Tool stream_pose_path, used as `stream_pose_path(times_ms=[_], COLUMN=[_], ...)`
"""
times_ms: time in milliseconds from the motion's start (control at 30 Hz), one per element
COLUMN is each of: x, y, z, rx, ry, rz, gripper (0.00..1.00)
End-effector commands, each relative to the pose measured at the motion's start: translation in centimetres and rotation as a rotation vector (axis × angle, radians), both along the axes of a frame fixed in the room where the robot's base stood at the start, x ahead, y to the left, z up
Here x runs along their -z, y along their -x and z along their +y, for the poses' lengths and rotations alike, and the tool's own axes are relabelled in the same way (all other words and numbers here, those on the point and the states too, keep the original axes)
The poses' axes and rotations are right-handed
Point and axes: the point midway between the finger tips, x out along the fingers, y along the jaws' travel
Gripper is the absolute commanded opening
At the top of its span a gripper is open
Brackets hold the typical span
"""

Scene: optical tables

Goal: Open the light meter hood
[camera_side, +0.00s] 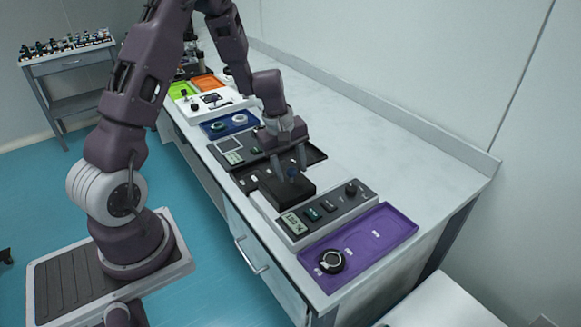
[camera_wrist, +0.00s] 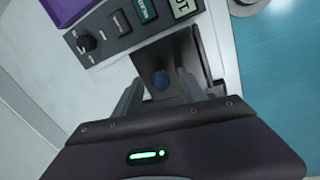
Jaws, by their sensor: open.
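The light meter (camera_side: 325,212) is a grey panel with a lit display, buttons and a dark knob; it also shows in the wrist view (camera_wrist: 132,35). The black hood (camera_side: 298,190) sits beside it as a low box and appears down.
A purple tray (camera_side: 385,232) with a round black-and-white part lies at the near end. Behind my gripper are a dark tray (camera_side: 315,154), a grey device with a screen (camera_side: 231,146) and a blue tray (camera_side: 216,131). The bench's right side (camera_side: 400,165) is clear.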

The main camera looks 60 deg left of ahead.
Motion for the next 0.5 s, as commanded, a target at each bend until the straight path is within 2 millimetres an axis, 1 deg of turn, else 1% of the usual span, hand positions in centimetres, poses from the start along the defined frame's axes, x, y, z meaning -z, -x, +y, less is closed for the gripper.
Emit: stream_pose_path(times_ms=[100,133,200,267,300,367,500], x=[-0.04,-0.04,-0.05,-0.06,-0.06,-0.07,-0.08], y=[0.0,0.0,0.0,0.01,0.01,0.01,0.01], z=[-0.01,-0.02,-0.02,-0.03,-0.03,-0.03,-0.04], rx=[0.001,0.001,0.001,0.002,0.002,0.002,0.002], ry=[0.0,0.0,0.0,0.0,0.0,0.0,0.001], rz=[0.0,0.0,0.0,0.0,0.0,0.0,0.0], gripper=[0.48,0.44,0.3,0.19,0.11,0.0,0.0])
